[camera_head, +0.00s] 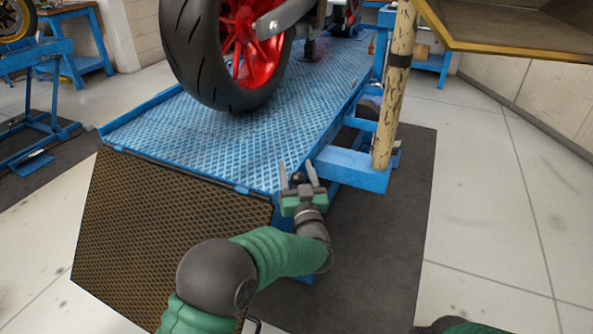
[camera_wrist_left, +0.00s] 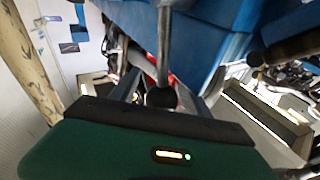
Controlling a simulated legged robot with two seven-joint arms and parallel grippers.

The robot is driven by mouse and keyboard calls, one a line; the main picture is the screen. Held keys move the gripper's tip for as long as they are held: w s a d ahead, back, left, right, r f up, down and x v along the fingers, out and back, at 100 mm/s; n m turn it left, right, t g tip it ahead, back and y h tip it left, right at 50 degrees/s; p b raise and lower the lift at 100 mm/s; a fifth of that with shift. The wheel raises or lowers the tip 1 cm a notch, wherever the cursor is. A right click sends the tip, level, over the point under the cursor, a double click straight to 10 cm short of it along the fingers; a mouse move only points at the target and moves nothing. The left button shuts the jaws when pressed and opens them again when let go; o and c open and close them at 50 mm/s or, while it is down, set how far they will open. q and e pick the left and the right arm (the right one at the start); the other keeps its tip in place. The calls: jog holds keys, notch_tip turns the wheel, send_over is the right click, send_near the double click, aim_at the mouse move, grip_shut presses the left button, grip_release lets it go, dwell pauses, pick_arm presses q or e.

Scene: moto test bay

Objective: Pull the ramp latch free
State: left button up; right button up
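The ramp latch shows as a black ball knob (camera_head: 298,178) at the near right corner of the blue lift, by the top of the ramp (camera_head: 165,235). In the left wrist view the black knob (camera_wrist_left: 160,97) sits at the end of a grey metal rod (camera_wrist_left: 163,40). My left gripper (camera_head: 298,170) is at that corner, its two fingers apart on either side of the knob. It looks open, with no clear contact on the knob. The green gripper body hides the near part in the wrist view. My right gripper is out of view; only part of that arm shows at bottom right.
A motorcycle with a black tyre (camera_head: 212,55) and red wheel stands on the blue lift platform (camera_head: 205,140). A worn yellowish post (camera_head: 394,95) and a blue bracket (camera_head: 350,168) stand right of the gripper. The floor (camera_head: 490,200) at right is clear.

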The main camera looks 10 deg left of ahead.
pick_arm(q)
jog(key=shift+r, duration=0.1)
jog(key=shift+s, duration=0.25)
jog(key=p+v, duration=0.4)
jog(key=v, duration=1.2)
jog(key=shift+s+d+f, duration=0.15)
jog(key=shift+f, duration=0.15)
